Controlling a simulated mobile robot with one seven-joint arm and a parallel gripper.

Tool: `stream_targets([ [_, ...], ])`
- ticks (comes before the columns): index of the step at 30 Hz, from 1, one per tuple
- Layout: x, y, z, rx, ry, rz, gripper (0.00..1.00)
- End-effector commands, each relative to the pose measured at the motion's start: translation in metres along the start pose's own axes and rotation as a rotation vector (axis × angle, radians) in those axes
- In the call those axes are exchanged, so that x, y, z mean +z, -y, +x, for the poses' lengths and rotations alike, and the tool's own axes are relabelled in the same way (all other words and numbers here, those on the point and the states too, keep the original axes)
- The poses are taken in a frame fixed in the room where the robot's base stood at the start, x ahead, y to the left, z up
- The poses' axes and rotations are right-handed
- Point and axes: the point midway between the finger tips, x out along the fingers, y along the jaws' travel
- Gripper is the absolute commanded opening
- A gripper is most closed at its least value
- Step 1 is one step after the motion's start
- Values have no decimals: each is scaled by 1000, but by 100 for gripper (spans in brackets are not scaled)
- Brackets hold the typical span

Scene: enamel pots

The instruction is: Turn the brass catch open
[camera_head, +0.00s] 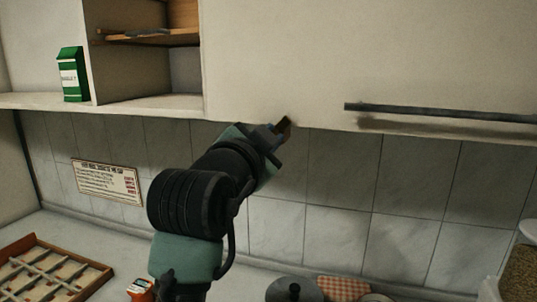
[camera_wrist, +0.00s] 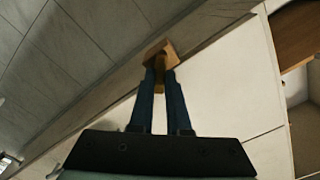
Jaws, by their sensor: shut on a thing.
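The brass catch (camera_wrist: 161,86) shows in the wrist view between my two dark fingers, with a squarish tan-brown plate (camera_wrist: 161,51) behind it at the cabinet's lower edge. My gripper (camera_wrist: 161,76) is shut on the catch. In the head view my gripper (camera_head: 281,130) is at the lower edge of the white cabinet door (camera_head: 280,60), and a small brown piece of the catch (camera_head: 285,122) shows at its tip. The rest of the catch is hidden by the fingers. I cannot tell how far the catch is turned.
A dark bar handle (camera_head: 430,111) runs along the door to the right. An open shelf (camera_head: 155,105) and a green carton (camera_head: 72,75) are on the left. Below are a wooden tray (camera_head: 95,277), a dark lid (camera_head: 292,290), a checked cloth (camera_head: 343,287) and a grain jar (camera_head: 522,270).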

Motion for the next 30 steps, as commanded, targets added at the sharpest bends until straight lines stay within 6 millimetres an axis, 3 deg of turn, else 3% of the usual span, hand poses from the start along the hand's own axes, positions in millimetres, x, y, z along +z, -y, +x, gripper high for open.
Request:
stream_targets([
  [18, 5, -8, 0, -1, 2, 573, 0],
  [30, 5, -9, 0, 0, 1, 802, 0],
])
